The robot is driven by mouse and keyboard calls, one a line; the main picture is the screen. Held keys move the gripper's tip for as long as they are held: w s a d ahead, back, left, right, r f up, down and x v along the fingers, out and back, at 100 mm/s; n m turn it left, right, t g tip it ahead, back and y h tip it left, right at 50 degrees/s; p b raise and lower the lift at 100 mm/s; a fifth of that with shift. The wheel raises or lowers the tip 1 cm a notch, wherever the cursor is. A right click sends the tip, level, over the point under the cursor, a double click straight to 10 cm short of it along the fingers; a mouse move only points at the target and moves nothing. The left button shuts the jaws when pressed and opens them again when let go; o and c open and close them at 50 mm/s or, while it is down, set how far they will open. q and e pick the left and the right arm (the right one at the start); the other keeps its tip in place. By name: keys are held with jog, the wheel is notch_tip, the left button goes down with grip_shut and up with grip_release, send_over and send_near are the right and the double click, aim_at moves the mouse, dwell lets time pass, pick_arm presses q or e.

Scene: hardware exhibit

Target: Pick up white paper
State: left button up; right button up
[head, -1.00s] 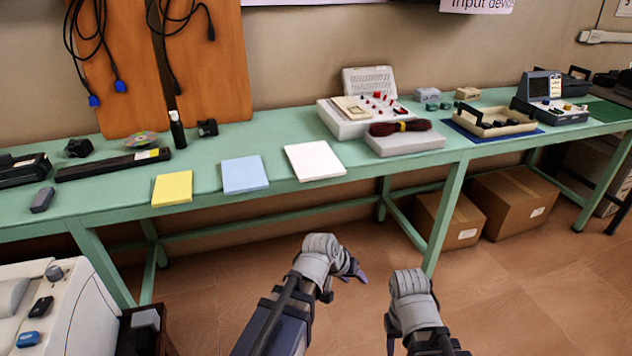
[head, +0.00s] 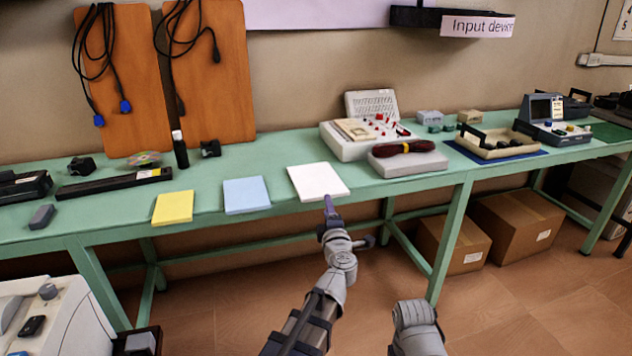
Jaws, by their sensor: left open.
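The white paper (head: 317,180) is a flat pad lying near the front edge of the green table, right of a blue pad. My left gripper (head: 329,205) is open and reaches up to the table's front edge, just below and overlapping the paper's lower right edge in the picture. I cannot tell whether it touches the paper. My right arm shows at the bottom of the view, but its gripper fingers do not show.
A blue pad (head: 246,194) and a yellow pad (head: 173,207) lie left of the paper on the green table (head: 110,213). A grey box with a dark cable bundle (head: 405,147) stands to the right. Cardboard boxes (head: 513,226) sit under the table.

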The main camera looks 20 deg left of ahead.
pick_arm(q)
jog(key=shift+f+b+x, duration=0.2)
jog(key=shift+x, duration=1.8)
jog(key=shift+f+b+x, duration=0.2)
jog(key=shift+x, duration=1.8)
jog(key=shift+s+d, duration=0.1)
grip_shut()
